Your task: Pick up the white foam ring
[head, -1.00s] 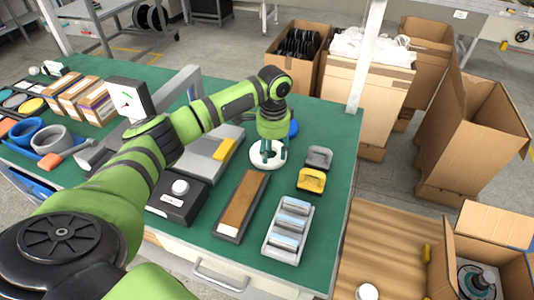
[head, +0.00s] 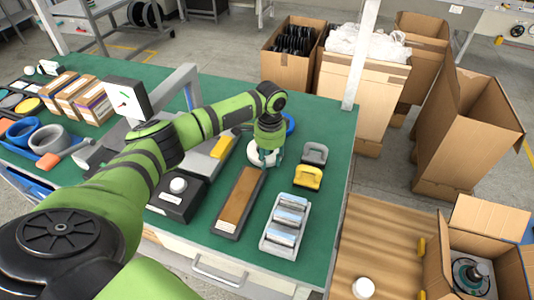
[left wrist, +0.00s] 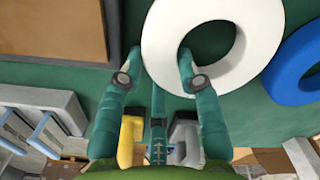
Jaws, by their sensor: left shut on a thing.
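The white foam ring (head: 255,157) is on the green table, beside the long tray with a brown top. My left gripper (head: 267,156) is at the ring, pointing down. In the left wrist view, the ring (left wrist: 237,78) fills the top middle. There my left gripper (left wrist: 158,68) has one finger outside the ring and the other in its hole, shut on the ring's wall. I cannot tell whether the ring touches the table. My right gripper is not in view.
A blue ring (head: 289,122) lies close behind the white one. Grey (head: 315,153) and yellow (head: 308,177) blocks stand to the right. A tray of silver cylinders (head: 287,226) and the brown-topped tray (head: 240,202) are in front. Cardboard boxes (head: 360,92) stand beyond the table.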

